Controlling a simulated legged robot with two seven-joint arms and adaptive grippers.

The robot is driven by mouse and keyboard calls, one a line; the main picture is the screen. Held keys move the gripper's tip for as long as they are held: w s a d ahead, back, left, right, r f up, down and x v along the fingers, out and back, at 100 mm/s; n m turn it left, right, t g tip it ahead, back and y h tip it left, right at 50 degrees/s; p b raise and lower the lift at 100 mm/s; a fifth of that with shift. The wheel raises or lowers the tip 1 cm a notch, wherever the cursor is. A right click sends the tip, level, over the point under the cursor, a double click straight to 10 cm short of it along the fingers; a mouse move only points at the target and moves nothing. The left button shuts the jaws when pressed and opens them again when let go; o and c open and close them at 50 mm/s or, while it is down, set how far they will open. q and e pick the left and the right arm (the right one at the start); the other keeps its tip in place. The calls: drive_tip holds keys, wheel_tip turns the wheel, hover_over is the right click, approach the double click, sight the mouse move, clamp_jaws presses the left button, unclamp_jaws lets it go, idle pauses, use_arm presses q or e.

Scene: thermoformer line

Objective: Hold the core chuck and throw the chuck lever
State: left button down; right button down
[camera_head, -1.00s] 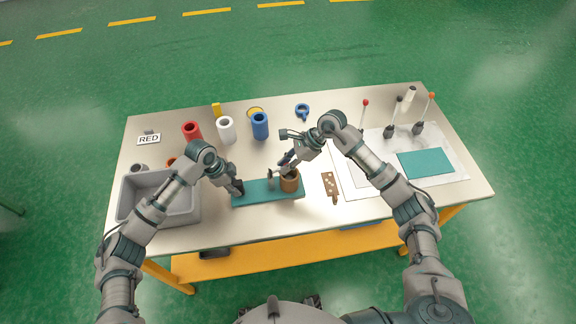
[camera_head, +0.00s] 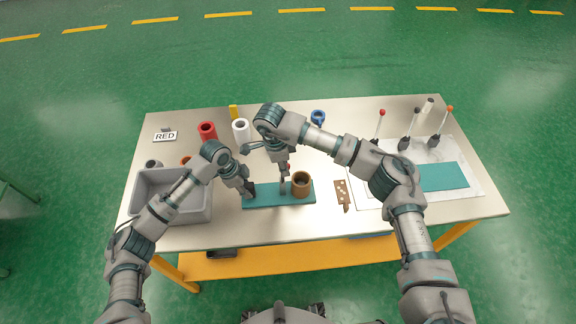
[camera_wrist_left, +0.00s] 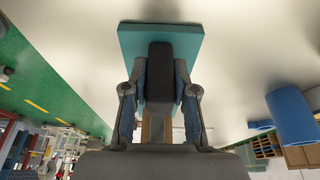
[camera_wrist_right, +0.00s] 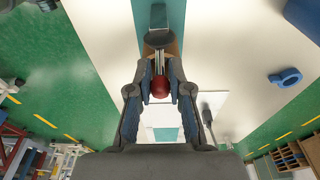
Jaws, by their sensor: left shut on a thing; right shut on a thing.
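The core chuck has a teal base (camera_head: 265,197) on the table, with a brown core (camera_head: 302,188) standing upright at its right end. My left gripper (camera_head: 250,191) is shut on a dark block (camera_wrist_left: 160,65) at the base's left end; the teal base (camera_wrist_left: 190,40) lies beneath it in the left wrist view. My right gripper (camera_head: 284,188) is shut on the chuck lever, just left of the core. The lever's red knob (camera_wrist_right: 160,88) shows between the right fingers in the right wrist view. Much of the lever is hidden by the fingers.
A grey bin (camera_head: 190,205) stands at the left. Red (camera_head: 207,132) and white (camera_head: 240,130) rolls and a blue ring (camera_head: 318,117) are at the back. A brown tag (camera_head: 342,193) lies right of the chuck. Several knobbed levers and a teal sheet (camera_head: 442,176) are at the right.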

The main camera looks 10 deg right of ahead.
use_arm(q)
drive_tip(key=shift+d+r, duration=0.1)
drive_tip(key=shift+d, duration=0.2)
use_arm(e)
drive_tip(key=shift+a+h, duration=0.3)
drive_tip(key=shift+a, duration=0.2)
drive_tip(key=shift+f, duration=0.1)
use_arm(q)
drive_tip(key=shift+s, duration=0.1)
use_arm(e)
drive_tip(key=c, duration=1)
unclamp_jaws()
drive_tip(key=shift+c, duration=0.2)
use_arm(q)
drive_tip(key=shift+a, duration=0.2)
use_arm(e)
drive_tip(key=shift+d, duration=0.1)
use_arm(q)
drive_tip(key=shift+a, duration=0.15)
use_arm(e)
drive_tip(key=v, duration=1.2)
drive_tip(key=shift+a, duration=0.25)
